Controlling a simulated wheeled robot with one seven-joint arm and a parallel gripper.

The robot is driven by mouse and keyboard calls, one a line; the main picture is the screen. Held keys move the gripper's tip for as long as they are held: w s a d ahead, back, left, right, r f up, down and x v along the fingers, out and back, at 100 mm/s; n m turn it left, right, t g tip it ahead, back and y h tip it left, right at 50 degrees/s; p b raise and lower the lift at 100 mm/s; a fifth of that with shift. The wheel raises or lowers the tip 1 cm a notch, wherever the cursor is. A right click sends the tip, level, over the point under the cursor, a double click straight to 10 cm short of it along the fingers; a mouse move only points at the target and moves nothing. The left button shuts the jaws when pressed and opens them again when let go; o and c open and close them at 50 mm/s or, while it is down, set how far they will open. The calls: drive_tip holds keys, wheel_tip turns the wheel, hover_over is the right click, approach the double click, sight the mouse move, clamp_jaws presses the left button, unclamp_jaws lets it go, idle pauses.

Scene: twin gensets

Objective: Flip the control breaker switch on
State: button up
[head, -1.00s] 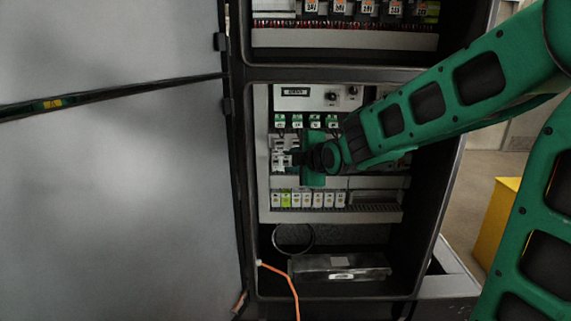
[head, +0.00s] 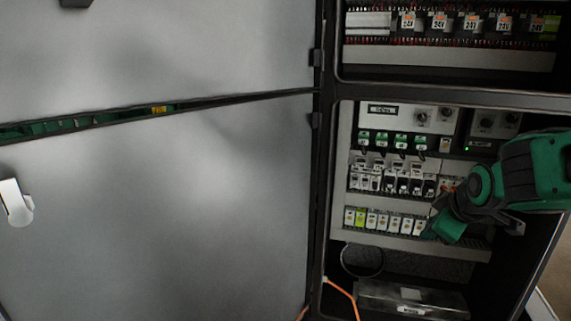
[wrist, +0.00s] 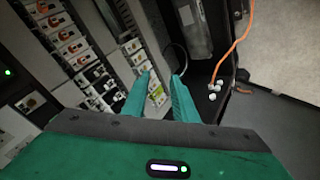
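A row of white and black breakers (head: 392,180) sits in the lower bay of the open cabinet; it also shows in the wrist view (wrist: 101,84). The labels are too small for me to tell which is the control breaker or how its lever stands. My gripper (head: 447,222) is right of and below the breaker row, in front of the panel's right side. In the wrist view its two green fingers (wrist: 163,78) are apart with nothing between them. They are clear of the breakers, which lie to their left in that view.
A row of white terminal modules (head: 385,220), one yellow-green, runs below the breakers. Green-labelled units (head: 390,139) are above. The grey cabinet door (head: 160,200) stands open at left. An orange cable (head: 345,298) hangs at the cabinet bottom beside a dark box (head: 410,299).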

drive_tip(key=s+d+f+m+g, duration=0.1)
drive_tip(key=s+m+g, duration=0.1)
drive_tip(key=s+m, duration=0.3)
drive_tip(key=s+d+f+m+g+y, duration=0.1)
drive_tip(key=s+m, duration=0.4)
drive_tip(key=s, duration=0.9)
drive_tip(key=s+d+f+m+g, duration=0.2)
drive_tip(key=s+m+g, duration=0.3)
drive_tip(key=s, duration=0.4)
drive_tip(key=shift+s+d+f, duration=0.2)
drive_tip(key=shift+f, duration=0.45)
